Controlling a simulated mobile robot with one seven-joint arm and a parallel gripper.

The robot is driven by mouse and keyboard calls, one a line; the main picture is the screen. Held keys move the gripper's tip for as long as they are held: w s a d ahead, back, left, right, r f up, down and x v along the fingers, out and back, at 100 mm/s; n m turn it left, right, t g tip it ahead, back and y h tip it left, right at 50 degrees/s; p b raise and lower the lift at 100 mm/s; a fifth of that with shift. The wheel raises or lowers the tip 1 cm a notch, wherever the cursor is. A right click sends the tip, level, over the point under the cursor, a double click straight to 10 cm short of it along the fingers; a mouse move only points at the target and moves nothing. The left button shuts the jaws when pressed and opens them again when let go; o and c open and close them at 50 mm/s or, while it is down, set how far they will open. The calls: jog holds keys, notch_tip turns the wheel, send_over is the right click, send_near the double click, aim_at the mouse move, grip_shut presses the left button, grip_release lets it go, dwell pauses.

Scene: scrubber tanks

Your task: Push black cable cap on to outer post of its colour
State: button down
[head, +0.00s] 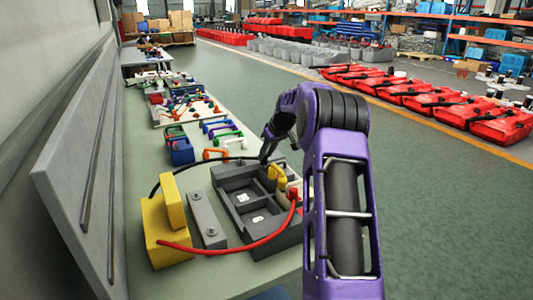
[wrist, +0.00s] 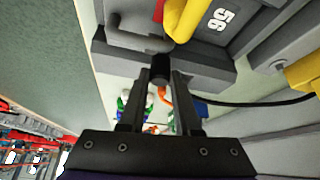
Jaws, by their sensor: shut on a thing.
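My gripper (wrist: 160,85) is shut on the black cable cap (wrist: 160,68), which sits between the fingertips in the wrist view. In the head view my gripper (head: 267,158) is at the far edge of the grey tray unit (head: 232,184). The black cable (head: 185,167) arcs from the yellow block (head: 158,236) to my gripper; it also shows in the wrist view (wrist: 262,104). The cap is close to a grey bent handle (wrist: 138,36). I cannot make out the black outer post or whether the cap touches it.
A red cable (head: 255,244) runs from the yellow block to a red cap (head: 294,194) at the tray's right side. Yellow handles (head: 281,177) stand at its far right corner. A grey slab (head: 207,220) lies left of it. Coloured handles (head: 222,130) lie farther along the bench.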

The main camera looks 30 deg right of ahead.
jog(key=shift+f+b, duration=0.55)
jog(key=shift+f, duration=0.45)
jog(key=shift+c, duration=0.3)
grip_release()
jog(key=shift+r, duration=0.1)
notch_tip(320, 180, up, 8)
jog(key=p, duration=0.4)
jog(key=shift+r, duration=0.25)
jog(key=shift+a, duration=0.1)
